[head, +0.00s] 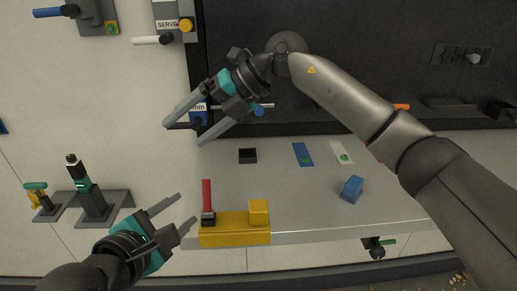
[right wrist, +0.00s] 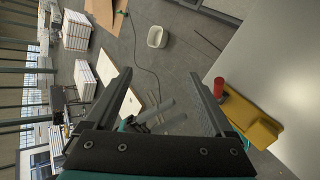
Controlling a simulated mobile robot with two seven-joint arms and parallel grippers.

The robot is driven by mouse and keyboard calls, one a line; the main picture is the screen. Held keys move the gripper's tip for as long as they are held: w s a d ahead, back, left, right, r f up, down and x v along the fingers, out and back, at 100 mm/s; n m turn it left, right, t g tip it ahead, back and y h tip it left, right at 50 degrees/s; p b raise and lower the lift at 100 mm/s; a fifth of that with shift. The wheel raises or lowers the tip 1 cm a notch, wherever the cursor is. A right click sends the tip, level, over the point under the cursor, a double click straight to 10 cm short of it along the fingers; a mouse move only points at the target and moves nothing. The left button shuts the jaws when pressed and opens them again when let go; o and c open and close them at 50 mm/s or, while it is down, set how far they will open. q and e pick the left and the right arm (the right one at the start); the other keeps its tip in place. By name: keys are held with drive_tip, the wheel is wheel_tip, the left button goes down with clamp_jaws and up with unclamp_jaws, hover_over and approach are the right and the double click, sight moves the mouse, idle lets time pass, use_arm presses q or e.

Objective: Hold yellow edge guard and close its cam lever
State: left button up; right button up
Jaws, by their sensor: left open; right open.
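The yellow edge guard (head: 235,237) sits on the front edge of the grey table, with a raised yellow block (head: 259,211) at its right end. Its red cam lever (head: 207,194) stands up from a dark pivot at the left end. The edge guard also shows in the right wrist view (right wrist: 249,119), with the red lever (right wrist: 219,87) beside it. My left gripper (head: 187,213) is open and empty, just left of the edge guard. My right gripper (head: 182,132) is open and empty, above and left of the lever; it also shows in the right wrist view (right wrist: 166,90).
On the grey tabletop (head: 320,210) are a blue block (head: 351,189), a small black box (head: 248,156), a blue plate (head: 302,154) and a white plate (head: 341,152). A grey shelf with a dark upright tool (head: 91,203) is at the left wall. The table's middle is clear.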

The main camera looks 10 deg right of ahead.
drive_tip(key=s+d+f+m+g+h, duration=0.2)
drive_tip(key=s+d+f+h, duration=0.15)
drive_tip(key=d+h, duration=0.2)
drive_tip(key=m+h, duration=0.2)
drive_tip(key=h, duration=0.3)
approach(258, 206)
wheel_tip(258, 206, down, 11)
drive_tip(key=shift+w+d+r, duration=0.1)
drive_tip(key=shift+d+r, duration=0.1)
drive_tip(key=shift+c, duration=0.3)
clamp_jaws()
idle(0.4)
